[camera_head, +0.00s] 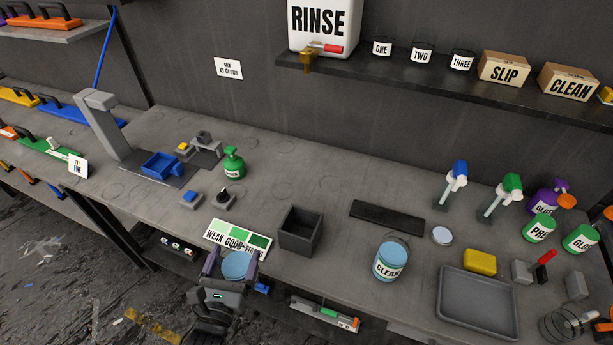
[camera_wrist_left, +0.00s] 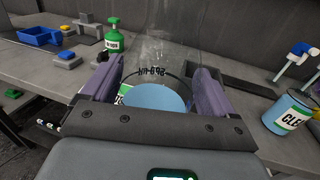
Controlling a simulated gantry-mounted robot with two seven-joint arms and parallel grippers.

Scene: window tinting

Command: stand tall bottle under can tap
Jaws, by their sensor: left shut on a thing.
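The tall bottle (camera_wrist_left: 160,60) is clear, with blue liquid low in it and dark lettering seen reversed in the left wrist view. It also shows from above as a pale blue round shape (camera_head: 235,266) in the head view. My left gripper (camera_head: 231,264) is shut on it at the front edge of the bench, a finger on each side. The white can (camera_head: 318,25) marked RINSE stands on the wall shelf at the top. Its brass tap (camera_head: 307,60) with a red handle juts over the shelf edge. My right gripper is not in view.
A blue CLEAN jar (camera_head: 391,261) and grey tray (camera_head: 478,303) are further right. The bench (camera_head: 310,165) below the tap is clear.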

